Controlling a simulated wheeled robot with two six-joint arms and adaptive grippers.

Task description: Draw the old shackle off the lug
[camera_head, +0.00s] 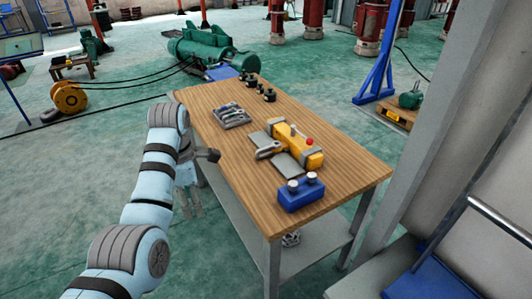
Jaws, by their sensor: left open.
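The lug is too small to make out apart from the shackle. My left gripper (190,207) is open and empty. It points down beside the table's left edge, apart from the shackle and to its left. My right gripper is not in view.
A grey tray (231,116) with metal parts lies behind the hoist part. A blue block (301,193) with two silver knobs stands near the front edge. Small black parts (268,95) stand at the back. The table (235,170) is bare at its left front.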

